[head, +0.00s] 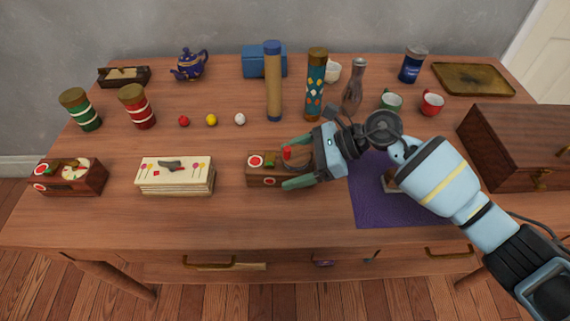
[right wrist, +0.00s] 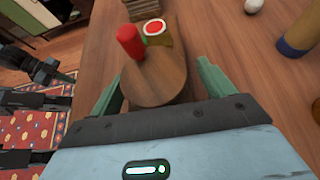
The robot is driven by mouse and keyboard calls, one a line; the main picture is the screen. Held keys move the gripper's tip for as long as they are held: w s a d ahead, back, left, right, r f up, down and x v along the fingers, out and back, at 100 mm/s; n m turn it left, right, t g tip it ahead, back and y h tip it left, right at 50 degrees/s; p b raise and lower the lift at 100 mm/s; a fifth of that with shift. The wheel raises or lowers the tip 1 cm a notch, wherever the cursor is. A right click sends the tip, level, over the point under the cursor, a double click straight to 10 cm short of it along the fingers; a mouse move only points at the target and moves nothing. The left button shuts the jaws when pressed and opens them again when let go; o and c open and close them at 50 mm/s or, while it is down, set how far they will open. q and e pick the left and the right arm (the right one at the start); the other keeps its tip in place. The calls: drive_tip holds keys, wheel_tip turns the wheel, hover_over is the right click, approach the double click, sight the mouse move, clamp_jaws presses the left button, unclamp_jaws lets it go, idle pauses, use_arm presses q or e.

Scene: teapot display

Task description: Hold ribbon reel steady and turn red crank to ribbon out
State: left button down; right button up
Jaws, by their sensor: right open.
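The ribbon reel appears to be the small wooden box (head: 254,181) at the middle front of the table, with red-and-white round marks. An upright red crank handle (head: 287,153) stands at its right part. In the right wrist view the red handle (right wrist: 129,40) rises beside a round wooden disc (right wrist: 155,82). My right gripper (head: 286,165) is open over the box's right side. Its fingers lie on either side of the disc, and the red handle stands just beyond the fingertips. The gripper hides the box's right end. My left gripper does not show.
A purple cloth (head: 372,203) lies to the right, partly under my right arm. A stack of cards (head: 174,177) and another decorated box (head: 75,181) stand left. Tall tubes (head: 273,85) stand behind. A large wooden chest (head: 520,145) is at far right. Bare table lies in front.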

drive_tip(key=shift+b+x, duration=0.35)
drive_tip(key=shift+x, duration=0.75)
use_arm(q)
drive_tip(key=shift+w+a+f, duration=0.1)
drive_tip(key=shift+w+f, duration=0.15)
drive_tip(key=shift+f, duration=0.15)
use_arm(e)
drive_tip(key=shift+a+f, duration=0.1)
drive_tip(key=shift+f, duration=0.05)
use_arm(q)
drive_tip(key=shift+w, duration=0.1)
use_arm(e)
drive_tip(key=shift+c, duration=0.2)
